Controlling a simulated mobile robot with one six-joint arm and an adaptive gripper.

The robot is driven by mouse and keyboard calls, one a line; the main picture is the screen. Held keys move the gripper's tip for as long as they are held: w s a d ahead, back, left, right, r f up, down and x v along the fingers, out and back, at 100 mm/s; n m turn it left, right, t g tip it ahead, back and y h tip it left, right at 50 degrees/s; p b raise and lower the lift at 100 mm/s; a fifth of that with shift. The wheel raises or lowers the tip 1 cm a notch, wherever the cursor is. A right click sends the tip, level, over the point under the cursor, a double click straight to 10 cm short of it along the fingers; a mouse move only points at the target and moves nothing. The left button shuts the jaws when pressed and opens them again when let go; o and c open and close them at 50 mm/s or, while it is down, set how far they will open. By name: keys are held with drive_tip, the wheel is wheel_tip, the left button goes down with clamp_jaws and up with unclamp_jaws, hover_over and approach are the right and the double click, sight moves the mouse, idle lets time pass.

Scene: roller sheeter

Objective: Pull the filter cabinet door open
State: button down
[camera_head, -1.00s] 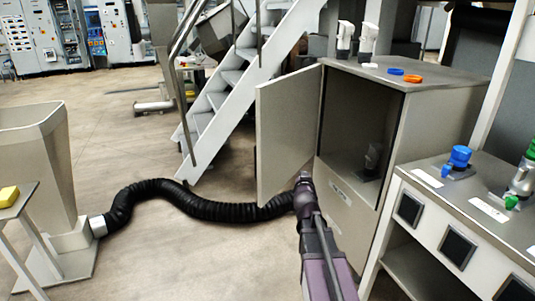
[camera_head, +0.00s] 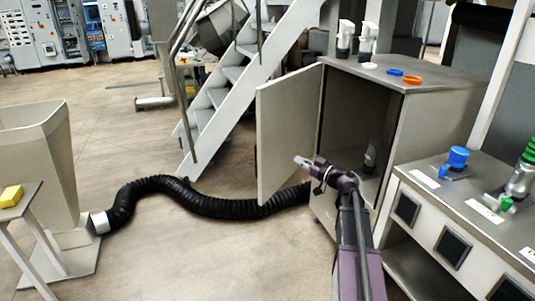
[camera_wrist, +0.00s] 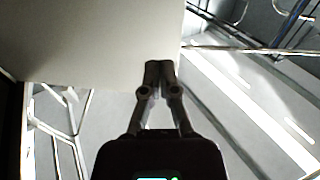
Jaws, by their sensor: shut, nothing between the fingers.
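The filter cabinet (camera_head: 435,115) is a grey box at the right of centre in the head view. Its door (camera_head: 287,135) stands swung open to the left, and the dark inside shows, with a small fitting (camera_head: 371,156) on its floor. My gripper (camera_head: 300,161) is shut and empty, in front of the lower part of the door. In the wrist view my gripper (camera_wrist: 158,68) has its fingertips together, overlapping the edge of a pale panel (camera_wrist: 90,45) that looks like the door. I cannot tell whether they touch it.
A black hose (camera_head: 200,200) runs over the floor from a grey hopper (camera_head: 45,150) to the cabinet. Stairs (camera_head: 245,75) stand behind the door. A workbench (camera_head: 445,205) is close at the right. The floor left of the door is open.

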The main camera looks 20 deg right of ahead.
sight(263, 153)
drive_tip(key=shift+s+f+n+g+y, duration=0.55)
drive_tip(key=shift+s+g+y, duration=0.25)
drive_tip(key=shift+g, duration=0.3)
drive_tip(key=shift+w, duration=0.15)
drive_tip(key=x, duration=1.3)
drive_tip(key=shift+w+a, duration=0.3)
drive_tip(key=shift+w, duration=0.15)
